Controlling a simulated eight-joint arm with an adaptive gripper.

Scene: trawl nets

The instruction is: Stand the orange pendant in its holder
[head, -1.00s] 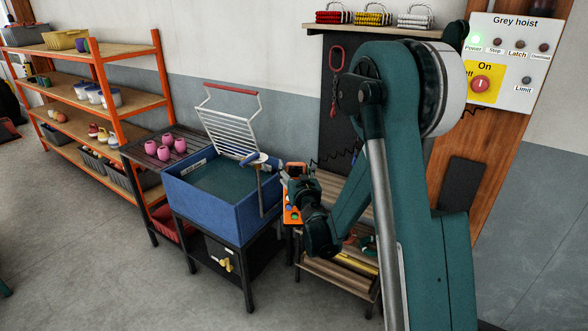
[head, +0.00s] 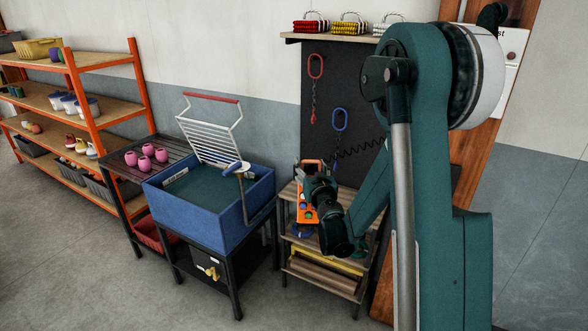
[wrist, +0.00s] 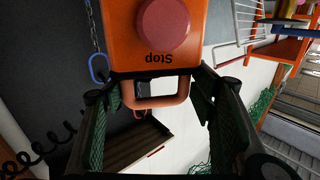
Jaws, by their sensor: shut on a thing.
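The orange pendant (head: 308,212) is at my gripper (head: 317,187) above the small wooden stand in the head view. It looks roughly upright, with its loop handle at the top; my gripper hides part of it. In the wrist view the pendant (wrist: 160,50) shows its red Stop button, lettering upside down, and its handle between the fingers of my gripper (wrist: 158,100), which is shut on it. A blue thing (head: 303,231) shows just below the pendant; I cannot tell if it is the holder, or whether they touch.
The small wooden stand (head: 292,250) is beside a blue tub (head: 205,214) with a raised wire rack. A dark board (head: 350,115) behind carries a red hook and a blue ring; a black coiled cord (head: 360,147) runs across it. Orange shelving (head: 85,70) stands left.

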